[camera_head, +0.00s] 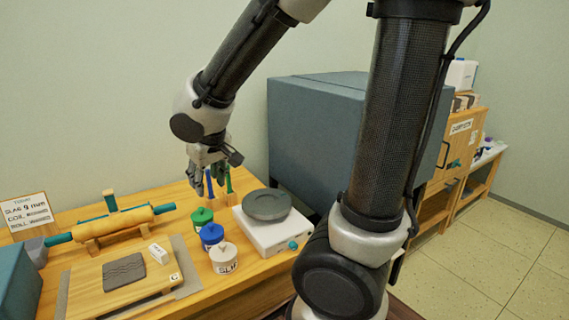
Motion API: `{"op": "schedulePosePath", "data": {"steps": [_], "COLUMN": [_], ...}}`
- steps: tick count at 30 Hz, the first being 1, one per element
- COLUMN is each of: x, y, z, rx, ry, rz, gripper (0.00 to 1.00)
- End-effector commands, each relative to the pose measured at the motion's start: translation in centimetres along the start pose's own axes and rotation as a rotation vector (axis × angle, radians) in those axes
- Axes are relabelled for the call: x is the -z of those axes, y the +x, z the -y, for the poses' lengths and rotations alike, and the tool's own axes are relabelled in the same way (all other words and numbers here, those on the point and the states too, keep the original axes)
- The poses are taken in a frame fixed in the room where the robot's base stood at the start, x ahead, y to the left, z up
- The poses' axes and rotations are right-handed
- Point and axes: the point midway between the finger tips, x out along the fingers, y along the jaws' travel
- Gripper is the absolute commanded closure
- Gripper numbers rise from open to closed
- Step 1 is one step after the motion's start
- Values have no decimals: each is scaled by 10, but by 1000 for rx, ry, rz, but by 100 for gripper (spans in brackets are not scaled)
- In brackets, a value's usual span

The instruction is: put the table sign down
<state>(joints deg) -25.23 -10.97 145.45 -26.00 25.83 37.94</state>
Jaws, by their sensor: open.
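A white table sign (25,212) with a brown frame and dark lettering, including "SLAB 9 mm", stands upright at the left back of the wooden table (75,214). My gripper (209,182) is open above the back of the table, well to the right of the sign and apart from it. It points down near a blue upright stick and a green upright stick (228,180). I see nothing held in it, though its fingers are small and partly overlap the sticks.
A rolling pin (112,222) lies before the sign. A board (95,294) carries a dark slab. Green (202,218), blue (211,236) and white (223,258) pots stand beside a white scale (270,235). A large grey box (312,125) stands behind it.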

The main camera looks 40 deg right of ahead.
Motion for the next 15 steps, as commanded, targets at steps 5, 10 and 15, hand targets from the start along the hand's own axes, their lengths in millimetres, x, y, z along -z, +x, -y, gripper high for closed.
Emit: {"op": "schedulePosePath", "data": {"steps": [5,10,15], "x": [-62,-121,-145], "y": [-79,-124,-139], "z": [-92,-110,-108], "rx": [-48,-11,19], "ry": [129,167,164], "rz": [24,46,49], "gripper": [60,60,60]}}
